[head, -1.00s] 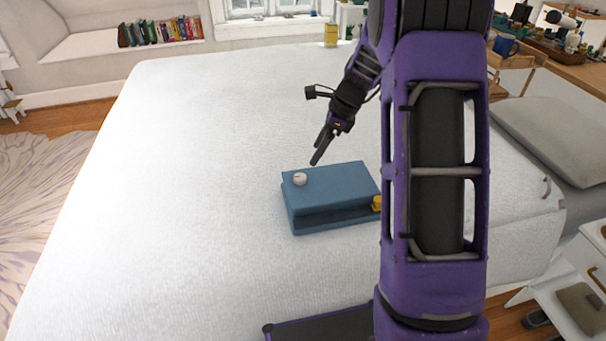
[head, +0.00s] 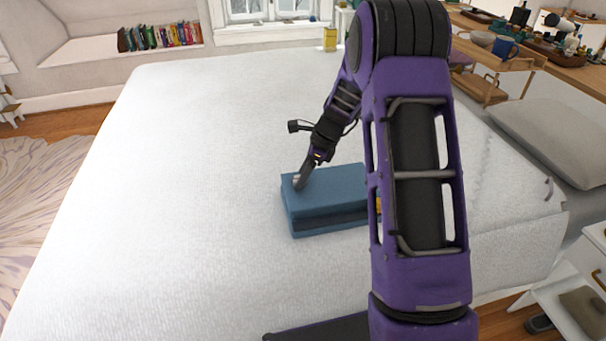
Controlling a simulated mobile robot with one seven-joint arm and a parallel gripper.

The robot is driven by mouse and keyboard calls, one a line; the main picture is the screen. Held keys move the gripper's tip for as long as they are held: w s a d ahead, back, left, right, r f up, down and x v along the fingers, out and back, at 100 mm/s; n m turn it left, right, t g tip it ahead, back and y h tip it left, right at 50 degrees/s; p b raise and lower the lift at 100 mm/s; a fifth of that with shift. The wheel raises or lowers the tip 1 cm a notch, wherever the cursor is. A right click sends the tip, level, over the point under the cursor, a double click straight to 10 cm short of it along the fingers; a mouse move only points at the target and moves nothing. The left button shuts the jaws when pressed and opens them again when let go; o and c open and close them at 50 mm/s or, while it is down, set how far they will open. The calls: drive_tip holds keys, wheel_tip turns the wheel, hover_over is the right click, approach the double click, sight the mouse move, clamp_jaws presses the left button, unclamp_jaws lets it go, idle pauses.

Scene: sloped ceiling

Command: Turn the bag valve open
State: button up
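The blue bag (head: 330,205) lies on the white bed as a thick, box-like block with a dark band along its front side. Its round white valve, on the top near the left end, is now almost wholly hidden behind my fingers. My gripper (head: 299,182) points down at that spot, with its fingertips at or just above the valve. I cannot tell whether the fingers touch it or how far apart they are. A yellow part (head: 379,205) at the bag's right end shows partly behind my arm.
The white bed (head: 170,190) is clear around the bag. A grey pillow (head: 545,140) lies at the right. A wooden counter with a blue mug (head: 505,47) stands at the back right, and a row of books (head: 160,35) sits at the back left.

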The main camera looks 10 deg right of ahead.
clamp_jaws()
drive_tip(key=n+g+p, duration=0.1)
drive_tip(key=n, duration=0.1)
drive_tip(key=n+p, duration=0.1)
drive_tip(key=n, duration=0.1)
drive_tip(key=shift+w+r+n+g+p, duration=0.1)
drive_tip(key=shift+w+n+g+p, duration=0.1)
drive_tip(key=shift+n+g+p, duration=0.15)
drive_tip(key=n+g, duration=0.1)
drive_tip(key=n, duration=0.1)
drive_tip(key=n+g+p, duration=0.1)
drive_tip(key=n, duration=0.1)
drive_tip(key=shift+w, duration=0.2)
drive_tip(key=n+g+h+p, duration=0.1)
drive_tip(key=n, duration=0.4)
drive_tip(key=shift+w+a, duration=0.1)
drive_tip(key=shift+w, duration=0.05)
drive_tip(key=shift+w+a+n+g+h, duration=0.1)
drive_tip(key=shift+n+g+h, duration=0.25)
drive_tip(key=shift+n, duration=0.75)
drive_tip(key=shift+a+n+g+h, duration=0.1)
drive_tip(key=shift+n+g+h, duration=0.2)
drive_tip(key=shift+n, duration=0.75)
drive_tip(key=shift+o, duration=1.5)
unclamp_jaws()
